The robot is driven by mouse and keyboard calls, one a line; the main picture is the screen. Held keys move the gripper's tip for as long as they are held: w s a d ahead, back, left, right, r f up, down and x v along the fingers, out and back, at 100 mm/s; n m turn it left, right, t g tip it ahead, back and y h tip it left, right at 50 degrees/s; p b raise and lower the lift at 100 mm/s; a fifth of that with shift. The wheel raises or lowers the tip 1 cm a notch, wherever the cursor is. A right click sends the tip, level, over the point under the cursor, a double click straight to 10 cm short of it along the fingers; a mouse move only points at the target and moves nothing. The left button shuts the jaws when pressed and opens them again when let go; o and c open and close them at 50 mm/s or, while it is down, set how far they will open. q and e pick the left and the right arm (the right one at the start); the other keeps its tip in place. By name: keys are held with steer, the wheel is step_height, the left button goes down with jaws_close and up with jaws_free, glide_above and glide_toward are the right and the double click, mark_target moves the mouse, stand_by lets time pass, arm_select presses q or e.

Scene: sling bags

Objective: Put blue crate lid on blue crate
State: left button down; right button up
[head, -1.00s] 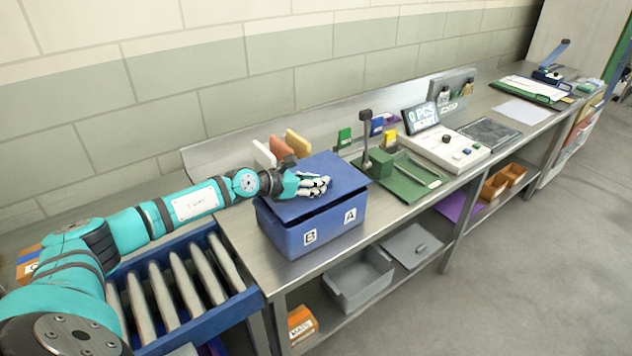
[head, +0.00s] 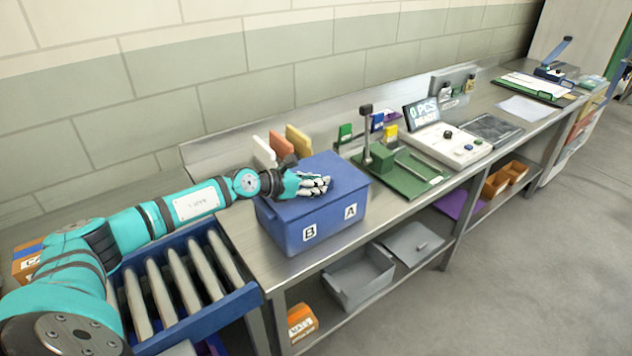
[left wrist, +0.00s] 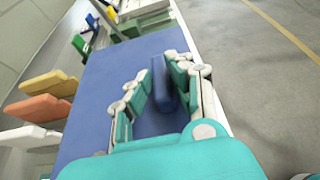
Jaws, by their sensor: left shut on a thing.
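The blue crate (head: 328,229) stands on the metal bench, with labels B and A on its sides. The blue crate lid (head: 338,174) lies over the crate's top, and no dark gap shows between them in the head view. My left gripper (head: 316,186) is over the lid and shut on its raised handle. In the left wrist view the blue handle (left wrist: 160,86) stands between the fingers of my left gripper (left wrist: 158,90), with the flat lid (left wrist: 110,92) around it. My right gripper is not in view.
White, orange and yellow panels (head: 282,146) stand behind the crate. A green base with a lever press (head: 405,172) is close to its right. A blue rack (head: 243,299) is at the lower left. A grey bin (head: 362,282) and grey lid (head: 414,243) lie on the lower shelf.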

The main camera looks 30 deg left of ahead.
arm_select(q)
steer(key=shift+f, duration=0.25)
steer(key=c, duration=1.1)
jaws_free()
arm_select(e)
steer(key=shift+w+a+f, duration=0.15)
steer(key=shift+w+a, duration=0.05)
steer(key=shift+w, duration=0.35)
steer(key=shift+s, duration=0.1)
arm_select(q)
steer(key=shift+s+a, duration=0.15)
steer(key=shift+s, duration=0.05)
steer(key=v, duration=1)
steer(key=shift+s+a, duration=0.15)
steer(key=shift+s, duration=0.05)
steer(key=shift+s+a+r, duration=0.15)
steer(key=shift+s+r, duration=0.3)
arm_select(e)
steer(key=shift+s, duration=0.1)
